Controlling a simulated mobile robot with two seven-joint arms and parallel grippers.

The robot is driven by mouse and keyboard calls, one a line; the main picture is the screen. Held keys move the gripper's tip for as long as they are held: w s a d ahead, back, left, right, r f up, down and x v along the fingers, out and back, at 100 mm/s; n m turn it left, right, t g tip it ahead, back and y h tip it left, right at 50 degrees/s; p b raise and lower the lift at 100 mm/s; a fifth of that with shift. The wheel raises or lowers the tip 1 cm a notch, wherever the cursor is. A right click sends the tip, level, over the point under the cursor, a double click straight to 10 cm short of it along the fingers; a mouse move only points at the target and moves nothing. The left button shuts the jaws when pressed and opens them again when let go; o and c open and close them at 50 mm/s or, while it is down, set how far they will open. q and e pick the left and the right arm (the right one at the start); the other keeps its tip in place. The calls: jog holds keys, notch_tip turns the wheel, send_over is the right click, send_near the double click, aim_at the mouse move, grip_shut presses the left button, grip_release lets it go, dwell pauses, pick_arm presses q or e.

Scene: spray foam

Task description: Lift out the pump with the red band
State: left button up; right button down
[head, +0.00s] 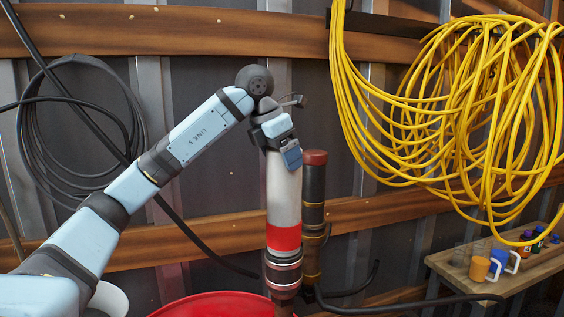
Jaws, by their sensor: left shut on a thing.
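The pump with the red band (284,205) stands upright near the middle of the head view. It has a white cylinder, a red band below it and a dark metal collar further down. My left gripper (284,150) is shut at the top of this pump, and its fingertips are partly hidden behind the gripper body. The pump's lower end runs down at the right side of a red drum (215,304), whose top shows at the bottom edge. I cannot tell how far the pump reaches into the drum. My right gripper is out of view.
A second, dark pump with a reddish cap (315,158) stands close at the right. Yellow hose coils (480,110) hang at the right, a black cable coil (30,130) at the left. A wooden shelf (440,264) at the lower right bears mugs (479,269) and small bottles.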

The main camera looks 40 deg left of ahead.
pick_arm(q)
jog(key=shift+r, duration=4.4)
jog(key=shift+s, duration=0.1)
